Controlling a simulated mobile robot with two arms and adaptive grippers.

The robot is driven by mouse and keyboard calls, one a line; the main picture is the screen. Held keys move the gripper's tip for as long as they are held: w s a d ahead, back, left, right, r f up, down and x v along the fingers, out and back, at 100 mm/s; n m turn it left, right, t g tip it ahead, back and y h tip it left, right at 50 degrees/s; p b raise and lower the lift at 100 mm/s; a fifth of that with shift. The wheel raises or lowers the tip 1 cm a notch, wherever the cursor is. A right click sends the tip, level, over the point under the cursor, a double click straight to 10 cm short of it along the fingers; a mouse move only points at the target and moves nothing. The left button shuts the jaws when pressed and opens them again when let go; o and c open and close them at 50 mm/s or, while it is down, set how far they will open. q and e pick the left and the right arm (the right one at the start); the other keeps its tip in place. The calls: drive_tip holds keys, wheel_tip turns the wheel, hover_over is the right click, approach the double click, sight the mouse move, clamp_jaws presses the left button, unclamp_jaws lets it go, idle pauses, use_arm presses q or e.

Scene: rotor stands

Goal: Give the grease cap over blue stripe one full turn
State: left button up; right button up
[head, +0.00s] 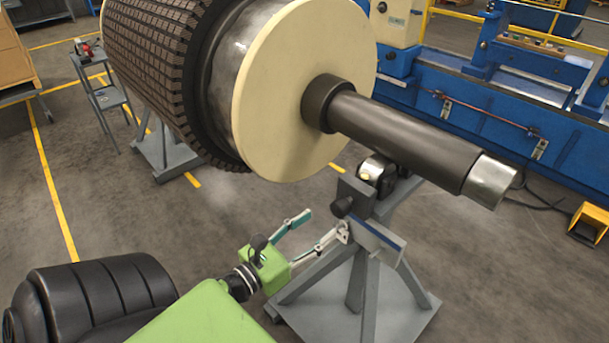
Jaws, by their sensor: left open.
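A grey rotor stand (365,290) stands under the rotor's shaft end, with a blue stripe (380,237) along its head. A dark round knob (343,206), which looks like the grease cap, sticks out at the left side of the head, above the stripe's left end. My left gripper (322,226) is open and empty, pointing right at the stand. One finger is up and left of the cap; the other is below it, near or against the stand's head. I cannot tell whether that finger touches. My right gripper is not in view.
The large rotor (292,90) with its cream disc and dark shaft (405,135) hangs over the stand. A shiny roller (376,171) sits below the shaft.

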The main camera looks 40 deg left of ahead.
use_arm(q)
drive_tip(key=shift+s+a, duration=0.15)
drive_tip(key=shift+s, duration=1.4)
drive_tip(key=s+d+f+n+g+y, duration=0.1)
drive_tip(key=s+d+f+n+g, duration=0.15)
drive_tip(key=f+n, duration=0.7)
drive_tip(key=s+d+f+n+g, duration=0.1)
drive_tip(key=s+f+n+g, duration=0.3)
drive_tip(key=f, duration=1.1)
drive_tip(key=d+f+n+g+y, duration=0.1)
drive_tip(key=f+n, duration=0.8)
drive_tip(key=f, duration=0.4)
drive_tip(key=s+d+f+n+g, duration=0.2)
drive_tip(key=s+f+n+g, duration=0.2)
drive_tip(key=s+f, duration=0.5)
drive_tip(key=s+d+f+n+g, duration=0.3)
drive_tip(key=s+f+n+g, duration=0.2)
drive_tip(key=s, duration=1.1)
wheel_tip(320, 180, down, 4)
drive_tip(key=n, duration=0.2)
drive_tip(key=shift+s+d+f+n+h, duration=0.2)
drive_tip(key=shift+s+n+h, duration=0.1)
drive_tip(key=shift+n+h, duration=0.1)
drive_tip(key=shift+g, duration=0.25)
